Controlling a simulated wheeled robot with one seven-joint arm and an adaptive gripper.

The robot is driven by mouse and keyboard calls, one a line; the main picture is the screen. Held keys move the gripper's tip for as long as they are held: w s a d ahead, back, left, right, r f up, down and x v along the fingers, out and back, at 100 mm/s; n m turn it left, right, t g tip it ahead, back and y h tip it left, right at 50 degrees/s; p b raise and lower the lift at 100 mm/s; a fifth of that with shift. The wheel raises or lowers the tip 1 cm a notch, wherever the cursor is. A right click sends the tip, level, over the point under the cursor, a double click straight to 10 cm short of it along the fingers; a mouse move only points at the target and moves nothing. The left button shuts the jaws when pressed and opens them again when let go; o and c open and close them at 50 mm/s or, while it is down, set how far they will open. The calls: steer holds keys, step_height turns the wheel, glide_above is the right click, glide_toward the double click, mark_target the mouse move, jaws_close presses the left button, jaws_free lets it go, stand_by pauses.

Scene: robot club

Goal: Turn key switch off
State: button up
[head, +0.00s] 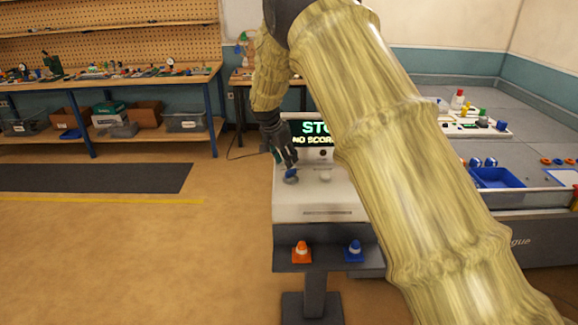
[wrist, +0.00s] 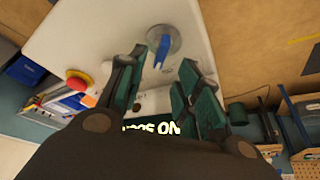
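The key switch shows in the wrist view as a round grey plate (wrist: 172,36) with a blue key (wrist: 161,50) standing in it. In the head view the blue key (head: 290,174) is on the left of the white console's top. My gripper (head: 286,160) is just above it, fingers pointing down. In the wrist view my gripper (wrist: 162,62) is open. The key shows in the gap between the fingertips, with space on both sides; I see no contact. How deep the key sits between the fingers, I cannot tell.
The console (head: 310,205) has a dark screen (head: 312,130) behind the switch and a pale knob (head: 325,176) to its right. A red button (wrist: 77,82) shows in the wrist view. My arm hides the console's right side.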

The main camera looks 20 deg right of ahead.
mark_target(290, 170)
steer(key=shift+p+x, duration=0.75)
steer(key=shift+x, duration=2.25)
jaws_close()
